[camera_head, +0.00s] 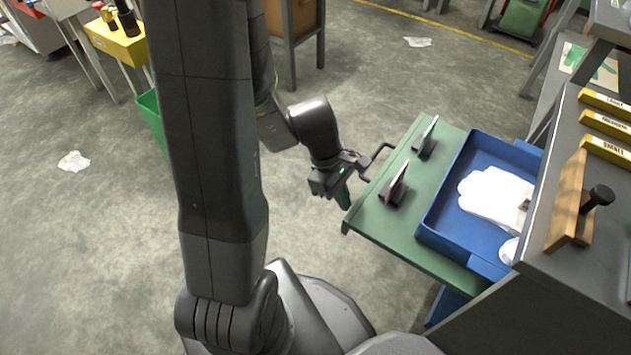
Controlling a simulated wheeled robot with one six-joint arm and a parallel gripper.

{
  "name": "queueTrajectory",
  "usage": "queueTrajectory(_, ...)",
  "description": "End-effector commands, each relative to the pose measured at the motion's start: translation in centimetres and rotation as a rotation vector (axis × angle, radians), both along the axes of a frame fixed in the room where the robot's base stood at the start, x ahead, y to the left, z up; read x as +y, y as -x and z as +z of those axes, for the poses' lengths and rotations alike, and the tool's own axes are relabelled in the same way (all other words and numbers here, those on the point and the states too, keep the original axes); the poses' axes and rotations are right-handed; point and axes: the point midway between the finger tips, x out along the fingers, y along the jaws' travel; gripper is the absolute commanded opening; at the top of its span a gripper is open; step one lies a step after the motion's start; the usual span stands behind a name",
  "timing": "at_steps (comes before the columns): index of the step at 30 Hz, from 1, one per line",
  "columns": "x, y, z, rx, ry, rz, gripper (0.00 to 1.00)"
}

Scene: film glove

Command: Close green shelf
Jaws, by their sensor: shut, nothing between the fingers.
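The green shelf (371,223) is pulled out from the grey workbench on the right, its flat top level. A thin dark bar, seemingly its handle, sticks out from the shelf's left edge. My gripper (352,170) is at this left edge, close to the dark bar, and looks shut with nothing held. I cannot tell whether it touches the bar or the shelf; the fingertips are small and dark. Two upright pieces on dark bases (394,190) stand on the shelf's left part. A blue tray (436,231) holding a white glove-like item (490,193) sits on its right part.
The grey workbench top (575,268) on the right carries a wooden block with a black knob (569,205) and yellow labelled bars (606,124). A green bin (150,113) and yellow box (116,43) are at the upper left. The floor left of the shelf is mostly clear.

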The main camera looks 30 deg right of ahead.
Motion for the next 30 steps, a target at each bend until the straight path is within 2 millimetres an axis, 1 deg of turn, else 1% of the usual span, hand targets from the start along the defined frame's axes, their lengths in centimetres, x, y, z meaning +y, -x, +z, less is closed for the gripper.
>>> queueTrajectory(1, -0.5, 1.4, 0.0, 0.0, -0.001, -0.009, 0.0)
queueTrajectory(3, -1.1, 3.0, 0.0, 0.0, 0.0, -0.01, 0.0)
queueTrajectory(21, -6.7, 16.5, 0.1, 0.0, 0.0, -0.009, 0.0)
queueTrajectory(30, -9.2, 22.4, 0.1, 0.0, 0.0, -0.006, 0.0)
